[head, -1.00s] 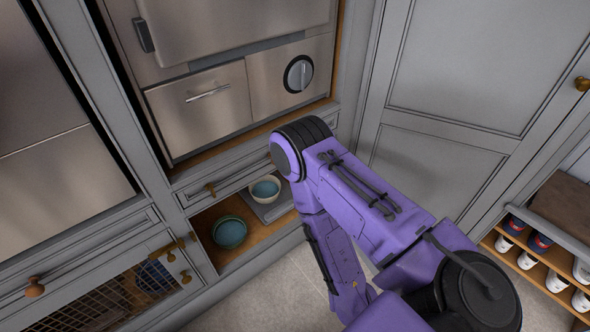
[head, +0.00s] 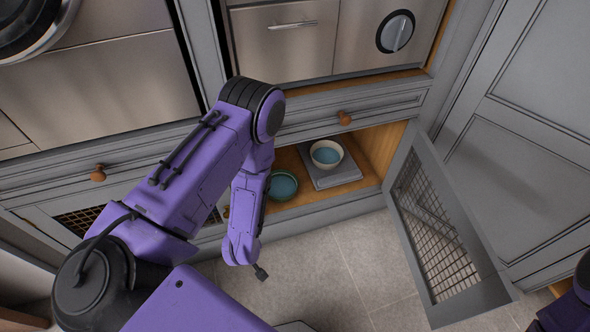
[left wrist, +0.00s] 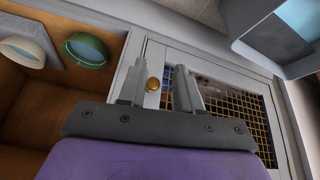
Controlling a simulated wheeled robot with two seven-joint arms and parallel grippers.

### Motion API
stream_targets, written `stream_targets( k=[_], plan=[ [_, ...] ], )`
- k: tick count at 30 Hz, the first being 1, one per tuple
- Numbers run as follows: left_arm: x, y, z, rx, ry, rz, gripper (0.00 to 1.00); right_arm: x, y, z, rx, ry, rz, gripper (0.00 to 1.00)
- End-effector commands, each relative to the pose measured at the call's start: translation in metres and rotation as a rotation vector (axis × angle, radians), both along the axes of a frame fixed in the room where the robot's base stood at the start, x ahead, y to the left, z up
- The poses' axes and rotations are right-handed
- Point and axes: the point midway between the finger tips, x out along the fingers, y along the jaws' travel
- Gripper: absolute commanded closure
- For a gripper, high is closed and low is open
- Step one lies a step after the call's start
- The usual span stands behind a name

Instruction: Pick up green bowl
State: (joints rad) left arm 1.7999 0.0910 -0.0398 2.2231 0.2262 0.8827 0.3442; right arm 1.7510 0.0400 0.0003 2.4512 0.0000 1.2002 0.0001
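The green bowl (head: 283,186) sits on the wooden floor of an open low compartment, and I see it in the left wrist view (left wrist: 85,50) at the upper left. My left arm hangs in front of the cabinet, left of the bowl in the head view. In the left wrist view my left gripper (left wrist: 161,68) has its two fingers apart and nothing held. A brass knob (left wrist: 153,84) of a mesh door shows between the fingers; I cannot tell if they touch it. Only a dark and purple piece of my right arm shows at the head view's lower right; its gripper is out of view.
A cream bowl (head: 326,154) stands on a grey slab (head: 337,178) right of the green bowl. An open mesh door (head: 430,235) juts out on the right. A shut mesh door (left wrist: 235,105) lies beside the compartment. The tiled floor (head: 350,270) in front is clear.

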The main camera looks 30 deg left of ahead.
Motion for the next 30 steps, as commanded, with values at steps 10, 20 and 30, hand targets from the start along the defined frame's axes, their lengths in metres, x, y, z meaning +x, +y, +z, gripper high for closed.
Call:
stream_targets(
  k=[10, 20, 30],
  plan=[
    [0.239, 0.06, -0.17, -0.516, -0.394, 1.161, 0.66, 0.0, 0.001, -0.215, 0.001, 0.002, 0.0, 0.57],
    [0.321, 0.069, -0.167, -0.808, -0.452, 1.469, 0.66, 0.0, 0.001, -0.258, 0.002, 0.002, -0.001, 0.57],
    [0.343, 0.069, -0.215, -0.804, -0.451, 1.465, 0.66, -0.002, 0.003, -0.285, 0.006, 0.005, -0.004, 0.57]
  ],
)
